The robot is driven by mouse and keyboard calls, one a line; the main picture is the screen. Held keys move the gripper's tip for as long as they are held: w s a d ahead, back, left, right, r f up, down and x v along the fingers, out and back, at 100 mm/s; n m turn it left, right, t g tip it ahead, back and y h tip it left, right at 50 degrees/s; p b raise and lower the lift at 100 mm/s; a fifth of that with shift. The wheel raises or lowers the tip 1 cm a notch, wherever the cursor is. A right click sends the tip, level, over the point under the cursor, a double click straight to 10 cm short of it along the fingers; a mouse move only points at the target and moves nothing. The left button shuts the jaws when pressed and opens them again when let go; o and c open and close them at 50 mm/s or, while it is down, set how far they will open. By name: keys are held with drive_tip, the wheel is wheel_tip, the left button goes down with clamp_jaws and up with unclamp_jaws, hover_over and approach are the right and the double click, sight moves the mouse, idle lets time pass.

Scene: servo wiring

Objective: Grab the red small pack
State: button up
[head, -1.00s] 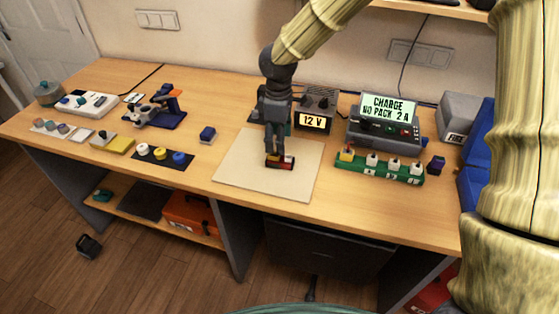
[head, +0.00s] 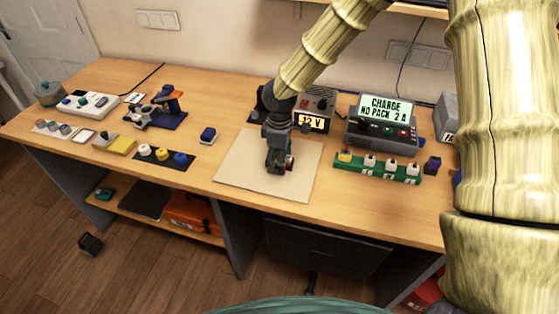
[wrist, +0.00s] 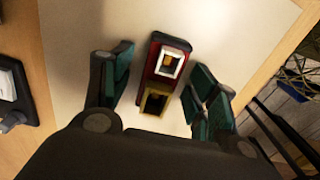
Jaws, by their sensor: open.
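The red small pack (wrist: 160,78) lies on the cream mat (wrist: 75,65). It has a dark end, a white square frame with an orange centre and a yellowish opening. In the wrist view my gripper (wrist: 160,85) is open, with one teal-padded finger on each side of the pack. A gap shows on both sides, so the fingers do not appear to touch it. In the head view my gripper (head: 279,168) is over the mat and hides most of the pack; only a bit of red (head: 290,162) shows at its right.
A green strip with several white blocks (head: 378,168) stands right of the mat. Behind are the charger (head: 383,125) reading "CHARGE NO PACK 2 A" and a 12 V supply (head: 312,122). A small blue block (head: 207,135) sits left of the mat. The mat around the pack is clear.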

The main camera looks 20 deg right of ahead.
drive_tip(key=c, duration=1.2)
drive_tip(key=shift+o, duration=0.2)
